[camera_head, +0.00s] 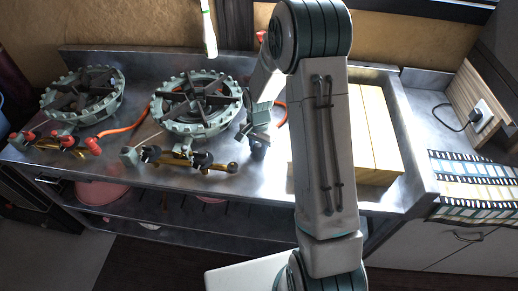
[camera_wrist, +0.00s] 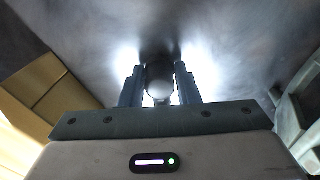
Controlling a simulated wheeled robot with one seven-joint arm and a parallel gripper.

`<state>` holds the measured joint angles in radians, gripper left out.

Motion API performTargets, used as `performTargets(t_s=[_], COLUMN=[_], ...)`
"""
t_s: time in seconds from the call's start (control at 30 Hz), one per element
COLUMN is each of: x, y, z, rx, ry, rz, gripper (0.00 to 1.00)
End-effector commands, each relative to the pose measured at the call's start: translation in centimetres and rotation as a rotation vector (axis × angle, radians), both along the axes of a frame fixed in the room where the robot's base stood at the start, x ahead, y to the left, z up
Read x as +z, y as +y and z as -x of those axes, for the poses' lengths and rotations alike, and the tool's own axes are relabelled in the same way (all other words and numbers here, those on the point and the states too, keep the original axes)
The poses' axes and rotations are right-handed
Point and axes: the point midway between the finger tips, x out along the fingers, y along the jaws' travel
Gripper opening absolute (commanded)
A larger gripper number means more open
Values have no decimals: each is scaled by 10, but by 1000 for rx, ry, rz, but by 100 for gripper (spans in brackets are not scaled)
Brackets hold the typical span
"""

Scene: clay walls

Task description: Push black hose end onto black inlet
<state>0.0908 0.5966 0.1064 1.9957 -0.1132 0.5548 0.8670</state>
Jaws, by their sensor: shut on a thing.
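My gripper (camera_head: 257,138) is over the metal counter, just right of the right burner, pointing down. It is shut on the black hose end (camera_head: 259,152), a dark round piece that also shows between the two fingers in the wrist view (camera_wrist: 160,82). The brass valve assembly (camera_head: 184,157) in front of the right burner carries black fittings (camera_head: 203,158). One of these looks like the black inlet, but I cannot tell which. The hose end is to the right of this assembly and apart from it. Its lower tip is small and dark in the head view.
The right burner (camera_head: 197,125) stands close left of my gripper. The left burner (camera_head: 84,95) has a valve assembly with red fittings (camera_head: 93,146). An orange hose (camera_head: 282,112) passes behind my gripper. Wooden boards (camera_head: 378,133) lie to the right. Clear counter lies in front of the gripper.

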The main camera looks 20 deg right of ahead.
Motion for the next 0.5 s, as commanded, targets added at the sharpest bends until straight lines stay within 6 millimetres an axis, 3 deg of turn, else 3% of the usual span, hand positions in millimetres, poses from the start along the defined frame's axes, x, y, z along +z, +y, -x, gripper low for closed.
performTargets(t_s=[0.5], x=[23], y=[0], z=[0], rx=[0], ry=[-1], rz=[1], gripper=[0])
